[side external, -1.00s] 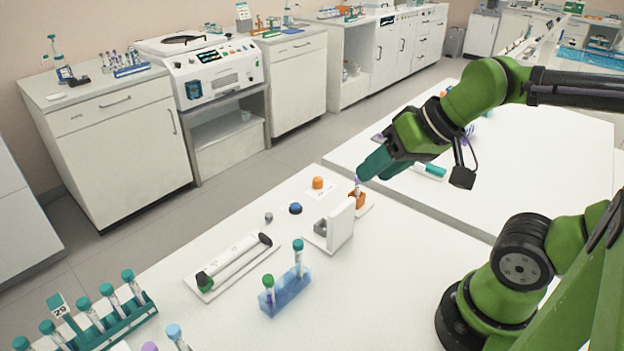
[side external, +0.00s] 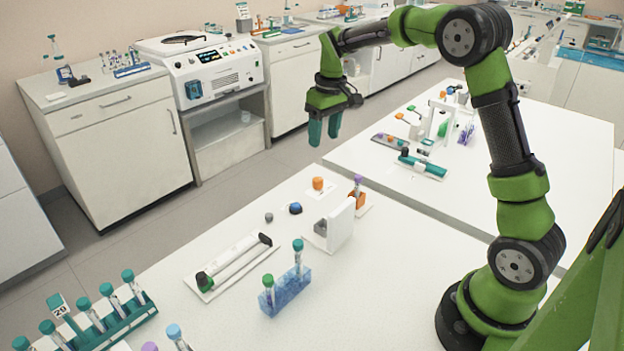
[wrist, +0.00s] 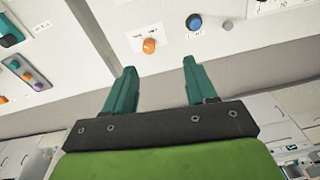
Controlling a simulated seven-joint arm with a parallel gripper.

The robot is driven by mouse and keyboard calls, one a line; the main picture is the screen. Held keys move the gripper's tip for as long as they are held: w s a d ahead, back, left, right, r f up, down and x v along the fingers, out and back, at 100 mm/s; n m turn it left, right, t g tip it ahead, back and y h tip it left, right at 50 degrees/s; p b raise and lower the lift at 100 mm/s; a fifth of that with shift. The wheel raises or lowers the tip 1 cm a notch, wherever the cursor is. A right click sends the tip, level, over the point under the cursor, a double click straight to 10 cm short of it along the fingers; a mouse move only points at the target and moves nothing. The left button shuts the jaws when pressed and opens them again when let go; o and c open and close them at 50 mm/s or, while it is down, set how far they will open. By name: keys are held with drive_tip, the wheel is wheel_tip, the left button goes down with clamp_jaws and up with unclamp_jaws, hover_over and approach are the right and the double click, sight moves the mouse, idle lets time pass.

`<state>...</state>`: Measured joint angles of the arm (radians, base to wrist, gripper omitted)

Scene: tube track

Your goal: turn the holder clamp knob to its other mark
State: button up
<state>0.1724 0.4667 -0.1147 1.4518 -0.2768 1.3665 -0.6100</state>
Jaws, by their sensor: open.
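An orange knob (side external: 318,184) stands on a small white plate on the near table, by its far edge. In the wrist view the orange knob (wrist: 150,46) shows with small dark marks on its plate, too small to read. An orange holder (side external: 356,201) to its right has a purple-capped tube (side external: 358,184) upright in it. My gripper (side external: 324,140) is open and empty, fingers down, high above the knob's side of the table. In the wrist view its fingertips (wrist: 159,66) are apart, with the knob beyond the gap between them.
A blue button (side external: 295,208) and a small grey knob (side external: 269,217) are left of the orange knob. A white stand (side external: 340,226), a blue tube rack (side external: 286,292) and a long tray (side external: 235,262) lie nearer. A second table (side external: 480,190) stands behind, across a gap.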

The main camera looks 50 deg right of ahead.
sight(318, 179)
drive_tip(key=shift+w+d+n+g, duration=0.5)
drive_tip(key=shift+w+d+n, duration=1)
drive_tip(key=shift+w+n, duration=0.5)
wheel_tip(318, 179, down, 17)
drive_tip(key=shift+r, duration=0.1)
drive_tip(key=shift+c, duration=0.3)
clamp_jaws()
